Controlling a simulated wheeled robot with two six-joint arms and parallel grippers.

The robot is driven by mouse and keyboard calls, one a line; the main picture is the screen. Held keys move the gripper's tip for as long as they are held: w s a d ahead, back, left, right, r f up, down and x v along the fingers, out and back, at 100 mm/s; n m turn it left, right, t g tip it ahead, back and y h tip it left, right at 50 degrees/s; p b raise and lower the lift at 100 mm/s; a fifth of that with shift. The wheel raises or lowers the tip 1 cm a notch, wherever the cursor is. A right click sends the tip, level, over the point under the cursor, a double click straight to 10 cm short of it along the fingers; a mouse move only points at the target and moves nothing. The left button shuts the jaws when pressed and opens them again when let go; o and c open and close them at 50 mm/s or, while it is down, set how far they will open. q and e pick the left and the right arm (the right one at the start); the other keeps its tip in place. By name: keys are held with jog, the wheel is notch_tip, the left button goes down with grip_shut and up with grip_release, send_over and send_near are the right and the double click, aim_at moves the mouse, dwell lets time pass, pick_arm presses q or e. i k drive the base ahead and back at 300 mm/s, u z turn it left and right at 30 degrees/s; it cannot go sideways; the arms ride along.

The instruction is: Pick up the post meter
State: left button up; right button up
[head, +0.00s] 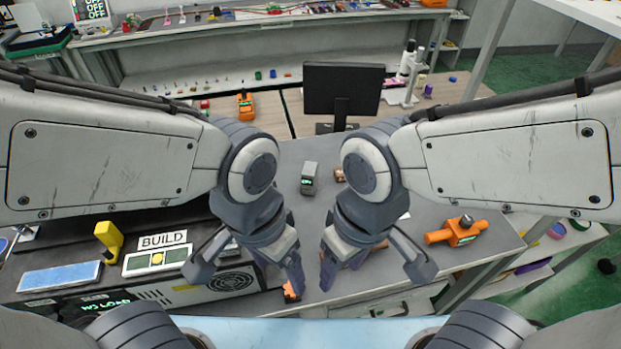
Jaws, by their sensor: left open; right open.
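No label in view reads "post meter", so I cannot tell which device it is. A small grey upright device with a green display (309,178) stands on the grey table, beyond and between my grippers. An orange device with a small green screen and a dark knob (457,232) lies on the table at the right. My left gripper (247,272) is open above the near left part of the table. My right gripper (375,268) is open above the near middle. Both look empty. A small orange item (291,291) is partly hidden beside the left gripper.
A black monitor (342,90) stands behind the grey device. A BUILD panel (158,258) and a yellow lever (109,240) are at the left. Another orange device (245,106) sits farther back. A copper-coloured item (340,175) is partly hidden by my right arm.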

aim_at(309, 176)
jog(key=z, duration=0.3)
jog(key=k, duration=0.45)
jog(key=z, duration=1.05)
jog(key=k, duration=0.9)
jog(key=z, duration=0.7)
jog(key=i, duration=0.8)
jog(key=u, duration=0.5)
jog(key=i, duration=0.65)
jog(key=u, duration=1.1)
jog(key=i, duration=0.4)
jog(key=u, duration=0.35)
